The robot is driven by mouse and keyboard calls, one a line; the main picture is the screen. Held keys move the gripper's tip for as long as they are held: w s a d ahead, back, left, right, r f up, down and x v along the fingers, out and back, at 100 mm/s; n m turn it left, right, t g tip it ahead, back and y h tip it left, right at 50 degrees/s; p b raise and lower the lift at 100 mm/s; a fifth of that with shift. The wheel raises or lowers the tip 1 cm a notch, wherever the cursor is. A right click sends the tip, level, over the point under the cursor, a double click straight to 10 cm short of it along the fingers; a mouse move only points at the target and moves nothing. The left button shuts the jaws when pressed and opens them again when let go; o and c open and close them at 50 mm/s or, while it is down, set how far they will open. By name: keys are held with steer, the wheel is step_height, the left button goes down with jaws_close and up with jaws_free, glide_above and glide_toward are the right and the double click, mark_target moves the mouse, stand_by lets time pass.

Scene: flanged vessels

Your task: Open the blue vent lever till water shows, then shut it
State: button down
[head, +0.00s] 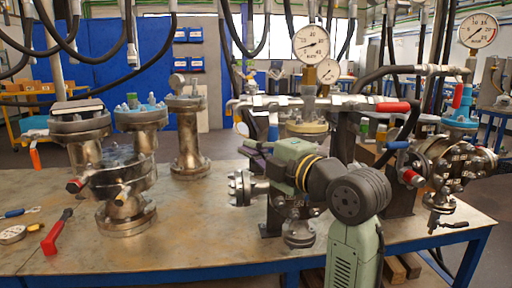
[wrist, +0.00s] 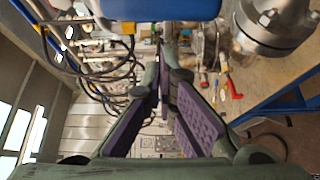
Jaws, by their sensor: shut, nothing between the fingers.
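One blue lever (head: 273,127) hangs upright below the pipework, left of the middle vessel (head: 306,128). Another blue lever (head: 397,145) lies level by the right flanged vessel (head: 455,163). I cannot tell which is the vent lever. My gripper (head: 254,153), with purple pads, is just below and left of the upright one, apparently apart from it. In the wrist view my gripper (wrist: 166,62) is shut and empty. A large blue shape (wrist: 160,8) fills the top edge there, too close to identify. No water can be made out.
Flanged vessels (head: 124,170) stand on the left of the metal table (head: 185,225). A red-handled tool (head: 57,232) lies at its left.

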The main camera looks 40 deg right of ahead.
mark_target(273, 132)
steer(key=shift+s+d, duration=0.25)
steer(key=shift+d, duration=0.3)
steer(key=shift+s+d, duration=0.2)
steer(key=shift+d, duration=0.3)
steer(key=shift+s+d+f+n+b, duration=0.1)
steer(key=shift+s+d+n+b, duration=0.2)
steer(key=shift+d, duration=0.25)
